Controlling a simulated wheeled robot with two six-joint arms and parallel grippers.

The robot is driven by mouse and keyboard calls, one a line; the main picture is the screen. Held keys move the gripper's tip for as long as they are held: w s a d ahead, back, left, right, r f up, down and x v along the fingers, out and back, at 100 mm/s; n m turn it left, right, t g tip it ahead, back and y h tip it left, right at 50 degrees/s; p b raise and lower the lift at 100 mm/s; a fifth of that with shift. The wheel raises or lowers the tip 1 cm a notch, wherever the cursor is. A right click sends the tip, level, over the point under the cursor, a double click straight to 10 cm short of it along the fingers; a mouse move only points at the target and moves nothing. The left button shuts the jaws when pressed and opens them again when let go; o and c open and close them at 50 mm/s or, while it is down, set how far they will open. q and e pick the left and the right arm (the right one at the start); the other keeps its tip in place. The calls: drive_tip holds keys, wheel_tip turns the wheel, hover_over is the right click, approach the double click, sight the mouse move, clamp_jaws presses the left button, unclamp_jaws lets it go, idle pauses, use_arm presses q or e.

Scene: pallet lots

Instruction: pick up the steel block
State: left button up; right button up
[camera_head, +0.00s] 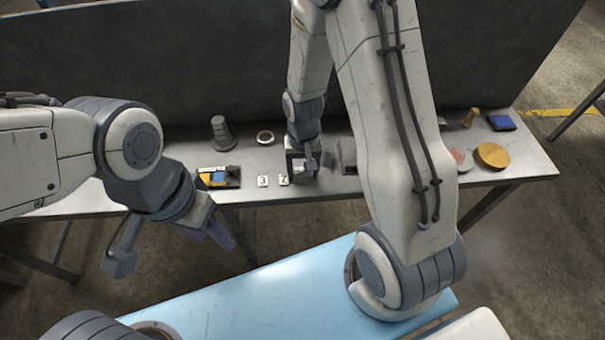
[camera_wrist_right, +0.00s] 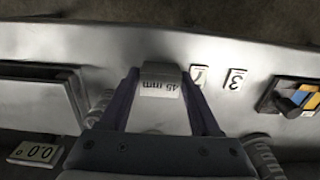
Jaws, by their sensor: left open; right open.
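The steel block (camera_wrist_right: 160,75) is a small grey piece marked "45 mm" on the metal bench. In the right wrist view it lies between the two fingers of my right gripper (camera_wrist_right: 160,92). The fingers are open, one on each side of the block; I cannot tell how far down they reach. In the head view my right gripper (camera_head: 303,160) is over the bench's middle and largely hides the block. My left gripper (camera_head: 172,246) is open and empty, in front of the bench at the left, away from the block.
Number tiles (camera_head: 273,181) and a yellow-and-blue device (camera_head: 219,177) lie left of the block. A stepped grey cone (camera_head: 221,133) and a ring (camera_head: 265,137) stand behind. A brass disc (camera_head: 492,156) and blue box (camera_head: 501,122) are at the right. A dark panel (camera_head: 180,70) rises behind the bench.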

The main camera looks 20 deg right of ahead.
clamp_jaws()
